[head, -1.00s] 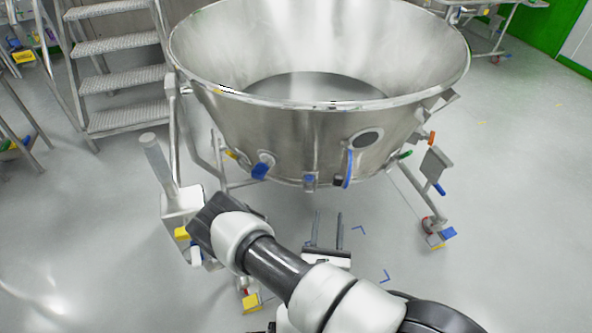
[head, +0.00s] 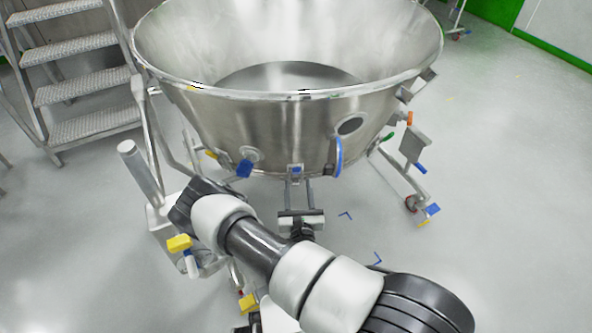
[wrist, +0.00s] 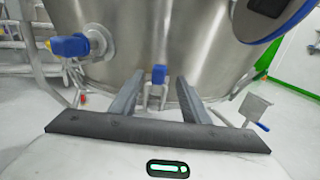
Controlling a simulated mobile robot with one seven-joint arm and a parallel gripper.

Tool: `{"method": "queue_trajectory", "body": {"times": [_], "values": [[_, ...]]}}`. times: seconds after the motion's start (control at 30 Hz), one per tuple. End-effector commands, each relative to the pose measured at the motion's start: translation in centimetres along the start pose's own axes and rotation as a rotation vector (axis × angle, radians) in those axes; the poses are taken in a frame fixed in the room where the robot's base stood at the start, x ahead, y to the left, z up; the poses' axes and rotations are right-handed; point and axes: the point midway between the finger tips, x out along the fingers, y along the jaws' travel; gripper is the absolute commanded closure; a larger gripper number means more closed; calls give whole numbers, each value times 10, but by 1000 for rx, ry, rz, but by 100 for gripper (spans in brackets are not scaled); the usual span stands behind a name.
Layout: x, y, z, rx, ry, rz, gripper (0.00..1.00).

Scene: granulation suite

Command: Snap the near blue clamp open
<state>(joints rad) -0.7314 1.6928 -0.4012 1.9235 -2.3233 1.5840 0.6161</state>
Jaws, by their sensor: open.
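The near blue clamp (head: 296,169) is a small blue latch on the front lower edge of a large steel bowl (head: 270,130). In the wrist view the clamp (wrist: 158,74) sits upright near the centre, with a metal part below it. My gripper (head: 299,186) is open, its two fingers pointing at the bowl just below the clamp in the head view. In the wrist view my gripper (wrist: 159,82) has one finger on each side of the clamp, apart from it as far as I can tell. Nothing is held.
A blue-handled valve (head: 244,168) sticks out left of the clamp. A blue-rimmed round window (head: 350,124) is to its right. A steel post (head: 141,172) and a yellow part (head: 179,243) stand left of my arm. Steps (head: 85,95) are behind. The floor at right is clear.

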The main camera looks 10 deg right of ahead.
Motion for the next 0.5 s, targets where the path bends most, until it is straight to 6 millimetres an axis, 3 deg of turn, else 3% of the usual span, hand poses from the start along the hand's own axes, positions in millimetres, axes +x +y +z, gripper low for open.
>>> {"method": "queue_trajectory", "body": {"times": [0.2,0.5], "values": [[47,0,-1,3,-3,-1,58],[80,0,0,1,-1,-1,58]]}}
